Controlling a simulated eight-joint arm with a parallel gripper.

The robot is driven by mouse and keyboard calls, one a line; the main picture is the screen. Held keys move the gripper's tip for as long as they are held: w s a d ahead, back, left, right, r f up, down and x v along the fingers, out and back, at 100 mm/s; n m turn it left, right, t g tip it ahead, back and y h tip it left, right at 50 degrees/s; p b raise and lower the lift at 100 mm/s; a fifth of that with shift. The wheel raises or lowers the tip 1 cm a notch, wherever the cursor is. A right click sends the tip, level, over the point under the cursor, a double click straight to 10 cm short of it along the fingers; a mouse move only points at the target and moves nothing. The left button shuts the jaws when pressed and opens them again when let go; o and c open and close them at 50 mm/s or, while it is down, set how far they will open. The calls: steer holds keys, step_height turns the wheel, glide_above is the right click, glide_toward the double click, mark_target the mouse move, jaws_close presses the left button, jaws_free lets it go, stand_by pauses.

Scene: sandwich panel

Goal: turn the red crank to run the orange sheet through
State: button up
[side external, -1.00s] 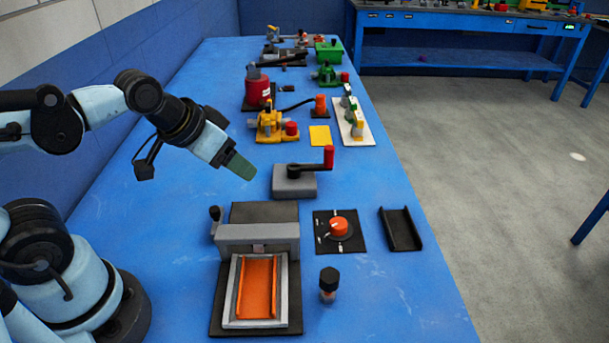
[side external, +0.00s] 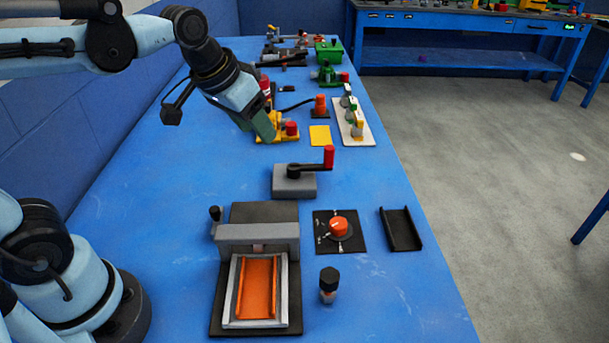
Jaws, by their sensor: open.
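The red crank handle (side external: 329,157) stands upright at the end of a black arm on a grey block (side external: 295,187) in the middle of the table. An orange sheet-like piece with raised sides (side external: 258,288) lies in a light grey frame in front of a grey crossbar (side external: 257,232). My gripper (side external: 264,128) is open, with greenish fingers pointing down. It is behind and left of the crank in the picture and apart from it. It overlaps a yellow device in this view; I cannot tell whether they touch.
A round orange knob on a black plate (side external: 339,225), a black channel (side external: 400,229) and a small black-capped bottle (side external: 329,283) stand at the right. Several devices fill the far table, including a white panel (side external: 354,125). The left middle of the blue table (side external: 150,200) is clear.

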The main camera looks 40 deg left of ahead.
steer(key=w+d+r+g, duration=0.2)
steer(key=w+r+g, duration=0.1)
steer(key=w, duration=0.7)
steer(key=g, duration=0.2)
glide_above(330, 147)
step_height(330, 147, down, 3)
step_height(330, 147, down, 12)
steer(key=shift+f, duration=0.15)
jaws_close()
